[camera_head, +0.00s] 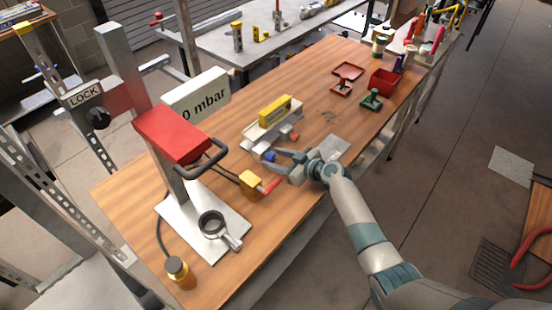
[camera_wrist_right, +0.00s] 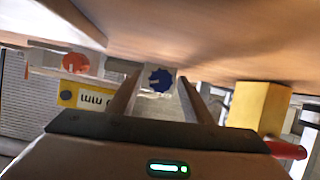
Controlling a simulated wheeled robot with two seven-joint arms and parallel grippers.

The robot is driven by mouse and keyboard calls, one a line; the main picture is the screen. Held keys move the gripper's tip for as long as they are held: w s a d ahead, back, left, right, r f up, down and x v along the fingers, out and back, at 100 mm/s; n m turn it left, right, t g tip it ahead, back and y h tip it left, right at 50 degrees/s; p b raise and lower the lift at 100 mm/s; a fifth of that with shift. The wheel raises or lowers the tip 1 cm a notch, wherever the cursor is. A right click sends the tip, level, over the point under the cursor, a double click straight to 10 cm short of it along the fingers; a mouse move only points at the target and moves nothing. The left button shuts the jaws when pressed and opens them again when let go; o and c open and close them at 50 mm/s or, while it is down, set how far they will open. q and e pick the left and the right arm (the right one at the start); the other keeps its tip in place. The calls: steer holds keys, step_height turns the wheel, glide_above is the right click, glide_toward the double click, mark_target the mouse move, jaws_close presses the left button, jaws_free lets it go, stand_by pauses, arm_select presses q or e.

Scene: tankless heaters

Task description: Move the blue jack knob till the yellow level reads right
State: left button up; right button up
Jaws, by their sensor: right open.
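The blue jack knob (camera_head: 270,156) is on the near left side of a grey fixture on the wooden bench. In the right wrist view the blue knob (camera_wrist_right: 160,80) has a pale pointer mark and sits between the fingers. The yellow level (camera_head: 275,110) rests on top of the fixture. In the wrist view a yellow panel (camera_wrist_right: 90,97) shows upside-down text, partly hidden by a finger. An orange knob (camera_head: 294,138) is on the fixture's right; it also shows in the wrist view (camera_wrist_right: 76,64). My right gripper (camera_head: 275,162) is open around the blue knob; contact is unclear. My left gripper is not seen.
A yellow valve block (camera_head: 250,181) with a red handle is close to my right gripper. Red trays (camera_head: 384,80) and a green item (camera_head: 371,100) lie at the far right.

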steer(key=c, duration=1.1)
steer(key=shift+o, duration=0.2)
steer(key=shift+f+b, duration=0.2)
steer(key=shift+b, duration=0.3)
steer(key=m+g+y+b, duration=0.1)
steer(key=m+b, duration=0.1)
steer(key=b, duration=0.2)
steer(key=shift+d+f+b, duration=0.1)
steer(key=shift+f+b, duration=0.05)
steer(key=shift+b, duration=0.2)
steer(key=shift+r+m+b, duration=0.2)
steer(key=shift+m+b, duration=0.2)
steer(key=shift+b, duration=0.2)
steer(key=o, duration=1.1)
steer(key=shift+c, duration=0.2)
